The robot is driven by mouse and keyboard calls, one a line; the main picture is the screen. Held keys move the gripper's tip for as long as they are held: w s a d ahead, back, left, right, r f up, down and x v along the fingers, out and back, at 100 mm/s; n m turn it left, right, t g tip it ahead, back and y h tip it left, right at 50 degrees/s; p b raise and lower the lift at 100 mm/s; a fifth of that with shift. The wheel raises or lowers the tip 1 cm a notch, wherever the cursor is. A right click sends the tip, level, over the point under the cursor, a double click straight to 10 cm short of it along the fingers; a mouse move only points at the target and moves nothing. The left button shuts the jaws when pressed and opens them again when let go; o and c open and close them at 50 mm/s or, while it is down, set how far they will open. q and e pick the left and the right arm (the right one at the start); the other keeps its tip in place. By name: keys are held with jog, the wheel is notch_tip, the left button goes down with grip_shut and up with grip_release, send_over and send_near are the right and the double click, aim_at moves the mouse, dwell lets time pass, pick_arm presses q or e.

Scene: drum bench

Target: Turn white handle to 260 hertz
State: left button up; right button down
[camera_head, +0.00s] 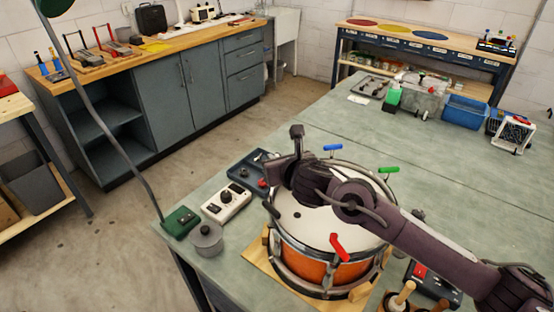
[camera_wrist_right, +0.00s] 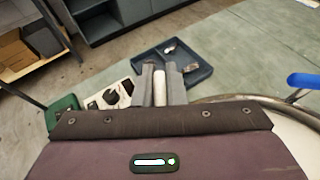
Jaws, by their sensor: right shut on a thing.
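The drum (camera_head: 310,225) has an orange shell, a white head and a metal rim, and stands on a wooden base on the green bench. My right gripper (camera_head: 278,178) is over the drum's far left rim. In the right wrist view its two grey fingers (camera_wrist_right: 160,80) are closed around a white handle (camera_wrist_right: 160,88). The arm and gripper hide this handle in the head view. Blue (camera_head: 333,148), green (camera_head: 388,170) and red (camera_head: 338,247) handles stand around the rim. No hertz reading is legible. My left gripper is not in view.
Left of the drum are a white box with a knob (camera_head: 227,203), a green lamp base (camera_head: 180,222), a grey round pot (camera_head: 206,238) and a dark blue tray (camera_head: 247,168). Mallets (camera_head: 402,296) stand at the front right. The bench's far middle is clear.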

jog(key=c, duration=1.5)
grip_release()
jog(key=shift+b+v, duration=0.45)
jog(key=shift+v, duration=3.45)
